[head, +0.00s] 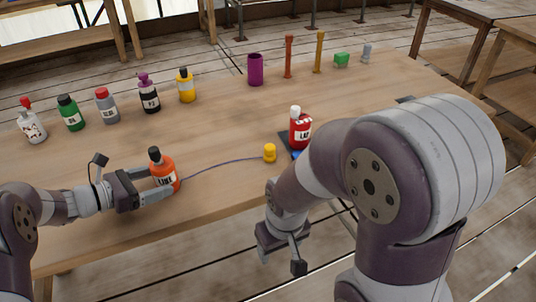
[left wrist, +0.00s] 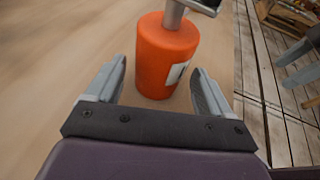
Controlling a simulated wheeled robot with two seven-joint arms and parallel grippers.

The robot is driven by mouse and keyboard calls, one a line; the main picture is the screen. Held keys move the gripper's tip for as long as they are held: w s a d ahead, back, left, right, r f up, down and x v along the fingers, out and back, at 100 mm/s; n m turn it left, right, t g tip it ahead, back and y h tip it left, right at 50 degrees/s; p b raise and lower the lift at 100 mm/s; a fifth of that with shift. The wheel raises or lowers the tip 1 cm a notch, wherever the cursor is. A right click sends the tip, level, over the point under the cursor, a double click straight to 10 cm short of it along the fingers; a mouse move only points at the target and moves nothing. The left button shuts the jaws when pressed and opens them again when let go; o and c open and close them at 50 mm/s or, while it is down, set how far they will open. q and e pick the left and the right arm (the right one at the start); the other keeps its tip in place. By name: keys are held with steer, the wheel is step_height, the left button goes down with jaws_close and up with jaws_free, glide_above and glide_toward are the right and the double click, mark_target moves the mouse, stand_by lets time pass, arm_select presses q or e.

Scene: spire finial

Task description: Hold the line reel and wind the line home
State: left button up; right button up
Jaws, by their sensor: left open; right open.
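The line reel (head: 164,172) is an orange bottle-shaped body with a dark cap and a label reading LINE, upright near the table's front left. A thin blue line (head: 215,165) runs from it across the table to a small yellow piece (head: 269,154). My left gripper (head: 162,183) is open, with its fingers on either side of the reel low down. In the left wrist view the orange reel (left wrist: 166,55) stands between and just beyond the fingertips, with gaps visible at both sides. My right gripper (head: 282,255) is open and empty, in front of the table's front edge.
A red bottle (head: 300,131) stands on a dark blue pad near my right arm. Several bottles (head: 102,106) line the back left. The middle table is clear.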

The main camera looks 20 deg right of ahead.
arm_select(q)
steer(key=shift+b+x, duration=0.45)
steer(key=shift+x, duration=0.7)
steer(key=c, duration=0.6)
steer(key=shift+c, duration=0.2)
